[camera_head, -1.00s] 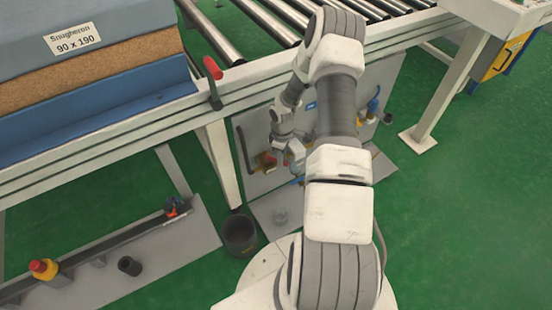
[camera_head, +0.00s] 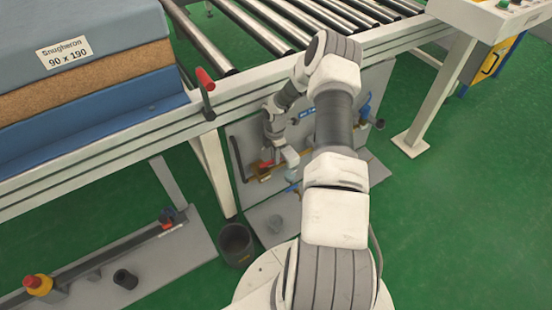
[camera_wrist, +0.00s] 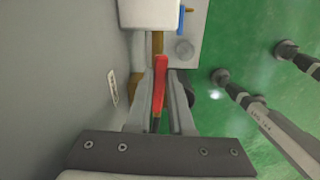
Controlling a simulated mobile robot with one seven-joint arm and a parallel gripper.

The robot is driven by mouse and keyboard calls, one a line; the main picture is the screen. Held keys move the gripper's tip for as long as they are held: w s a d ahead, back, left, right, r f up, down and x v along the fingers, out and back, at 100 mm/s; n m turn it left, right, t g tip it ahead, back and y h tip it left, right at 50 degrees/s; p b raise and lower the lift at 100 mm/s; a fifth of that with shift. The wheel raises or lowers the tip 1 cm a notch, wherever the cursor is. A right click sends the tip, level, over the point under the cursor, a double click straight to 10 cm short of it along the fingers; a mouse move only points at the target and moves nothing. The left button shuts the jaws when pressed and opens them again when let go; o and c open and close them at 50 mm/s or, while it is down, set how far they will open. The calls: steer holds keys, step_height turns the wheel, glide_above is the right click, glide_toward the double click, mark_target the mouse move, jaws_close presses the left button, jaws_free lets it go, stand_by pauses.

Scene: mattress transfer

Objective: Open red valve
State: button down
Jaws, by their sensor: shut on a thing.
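The red valve handle (camera_wrist: 160,84) is a narrow red lever standing between my gripper's fingers in the wrist view. My gripper (camera_wrist: 160,92) is shut on this handle, with one grey finger on each side. A brass-coloured pipe (camera_wrist: 157,43) runs beyond the handle toward a white block. In the head view my gripper (camera_head: 277,160) is low at the grey panel under the conveyor, by small red and brass parts (camera_head: 262,167). The handle's details are too small to tell there.
A blue valve (camera_head: 366,106) is on the panel's right side. The conveyor frame (camera_head: 130,148), with a red-topped lever (camera_head: 205,80), stands above the panel. A dark bin (camera_head: 236,243) is on the floor at left. Green floor (camera_head: 455,210) is clear at right.

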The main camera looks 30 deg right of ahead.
steer(key=shift+w+n, duration=0.2)
steer(key=shift+n, duration=0.2)
stand_by(0.3)
steer(key=c, duration=0.8)
jaws_free()
steer(key=shift+r, duration=0.1)
step_height(320, 180, up, 17)
steer(key=p, duration=0.5)
steer(key=shift+r, duration=0.15)
